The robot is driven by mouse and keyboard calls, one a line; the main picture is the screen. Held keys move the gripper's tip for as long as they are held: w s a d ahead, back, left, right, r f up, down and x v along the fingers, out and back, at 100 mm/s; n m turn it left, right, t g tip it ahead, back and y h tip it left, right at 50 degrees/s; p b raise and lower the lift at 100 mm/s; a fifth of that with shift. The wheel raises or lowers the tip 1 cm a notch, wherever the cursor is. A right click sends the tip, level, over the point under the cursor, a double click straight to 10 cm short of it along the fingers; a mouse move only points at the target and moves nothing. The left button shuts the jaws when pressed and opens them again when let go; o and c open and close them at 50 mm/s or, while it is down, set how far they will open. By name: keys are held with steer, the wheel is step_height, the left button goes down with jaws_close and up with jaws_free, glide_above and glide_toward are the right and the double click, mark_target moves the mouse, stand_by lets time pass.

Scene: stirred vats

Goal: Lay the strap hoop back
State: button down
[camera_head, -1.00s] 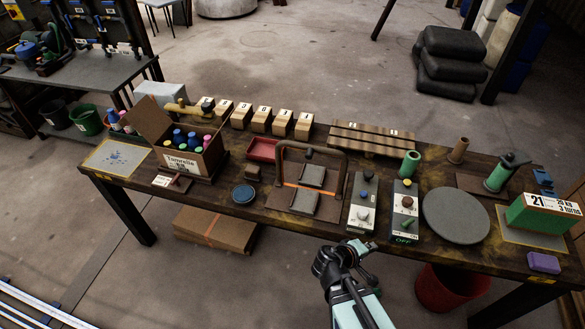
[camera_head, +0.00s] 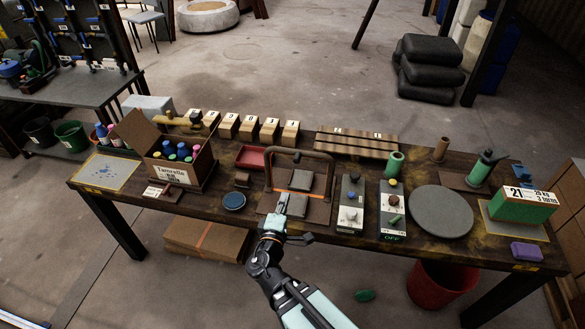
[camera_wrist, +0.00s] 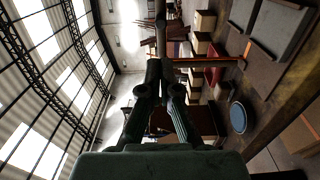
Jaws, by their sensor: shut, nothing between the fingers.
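The strap hoop (camera_head: 300,154) is a brown arch standing upright over a brown base board with two grey pads (camera_head: 301,180). In the wrist view, turned sideways, its bar (camera_wrist: 174,35) and one leg (camera_wrist: 215,63) show just beyond my fingertips. My gripper (camera_head: 284,196) is shut and empty, in front of the hoop's left part, and covers some of the board and pads. It also shows in the wrist view (camera_wrist: 163,70), its tips close to the hoop's corner. I cannot tell whether they touch it.
Two grey control boxes (camera_head: 351,203) stand right of the board, then a round grey plate (camera_head: 441,211). A blue dish (camera_head: 233,201) and an open bottle box (camera_head: 183,177) are on the left. A red tray (camera_head: 252,157) and wooden blocks (camera_head: 248,128) lie behind.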

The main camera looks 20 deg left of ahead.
steer(key=shift+w+f+b, duration=0.15)
steer(key=shift+b, duration=0.35)
steer(key=b, duration=1.3)
glide_toward(296, 161)
steer(key=w+p, duration=0.1)
steer(key=w, duration=0.1)
steer(key=w+p, duration=0.1)
steer(key=w, duration=0.1)
steer(key=w+a+p, duration=0.1)
steer(key=w, duration=0.1)
steer(key=shift+w+f, duration=0.2)
steer(key=shift+w, duration=0.35)
steer(key=shift+p, duration=0.3)
